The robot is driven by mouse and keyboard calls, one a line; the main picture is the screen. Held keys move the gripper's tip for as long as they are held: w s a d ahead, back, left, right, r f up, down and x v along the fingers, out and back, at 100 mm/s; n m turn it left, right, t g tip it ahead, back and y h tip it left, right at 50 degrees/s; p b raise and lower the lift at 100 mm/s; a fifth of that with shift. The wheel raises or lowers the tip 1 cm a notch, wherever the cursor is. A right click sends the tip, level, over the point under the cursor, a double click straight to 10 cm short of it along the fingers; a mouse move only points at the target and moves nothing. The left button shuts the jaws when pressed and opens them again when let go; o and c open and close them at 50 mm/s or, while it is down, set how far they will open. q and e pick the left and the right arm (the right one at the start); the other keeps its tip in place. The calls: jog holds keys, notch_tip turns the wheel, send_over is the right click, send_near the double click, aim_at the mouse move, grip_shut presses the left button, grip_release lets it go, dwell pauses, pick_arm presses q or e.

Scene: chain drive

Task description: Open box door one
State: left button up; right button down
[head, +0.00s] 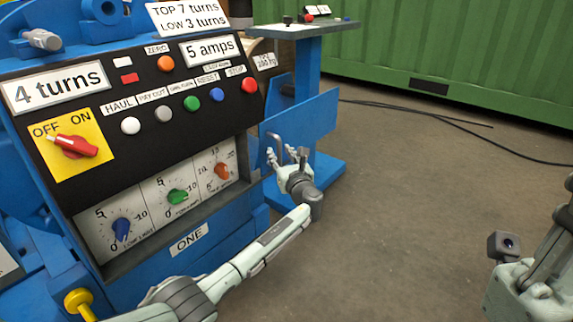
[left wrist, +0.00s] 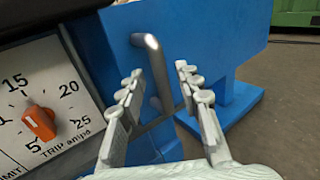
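The blue box labelled ONE (head: 188,238) stands on the left of the head view. A bent grey metal handle (head: 276,141) sits at its right end, by a blue panel (head: 318,122); I cannot tell whether this panel is the door or whether it is ajar. My left gripper (head: 287,157) is open at the handle. In the left wrist view the handle (left wrist: 153,65) shows between the spread fingers (left wrist: 158,82), with space on both sides; contact is not visible. My right arm shows at the right edge, but its gripper fingers do not.
The box front carries a yellow OFF/ON switch (head: 73,146), push buttons and three dials, such as the orange dial (head: 222,170). A small blue-legged table (head: 305,30) stands behind. Black cables (head: 440,117) lie on open floor to the right, before a green container (head: 450,50).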

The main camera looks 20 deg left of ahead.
pick_arm(q)
jog(key=v, duration=1)
